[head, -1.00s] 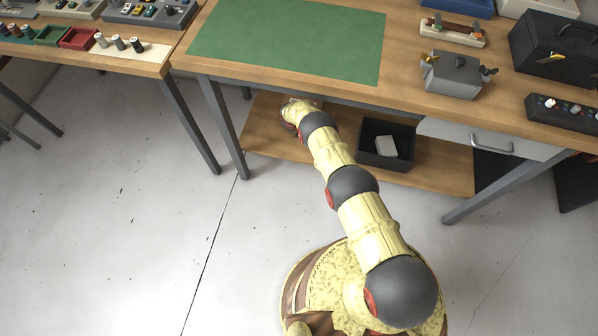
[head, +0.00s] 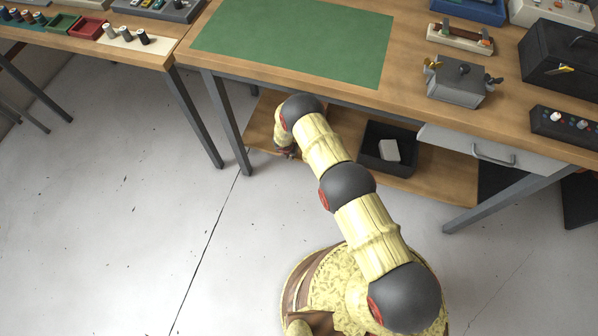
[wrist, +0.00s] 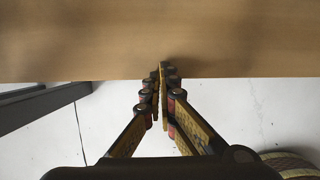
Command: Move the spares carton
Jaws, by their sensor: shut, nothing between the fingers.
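I cannot clearly make out a spares carton. A small pale box (head: 389,150) lies in a black open bin (head: 371,165) on the lower shelf (head: 432,180) of the bench; I cannot tell whether it is the carton. My gripper (head: 287,154) is at the shelf's front edge, left of the bin and apart from it. In the wrist view my gripper (wrist: 164,72) is shut, its fingertips together with nothing between them, over the edge of the bare wooden shelf (wrist: 90,40). My arm hides part of the shelf.
The bench top (head: 320,80) overhangs the shelf, with a grey leg (head: 228,125) left of my gripper. A drawer (head: 490,147) hangs at the right. A green mat (head: 295,40) and a grey metal box (head: 455,85) are on top. The floor at left is clear.

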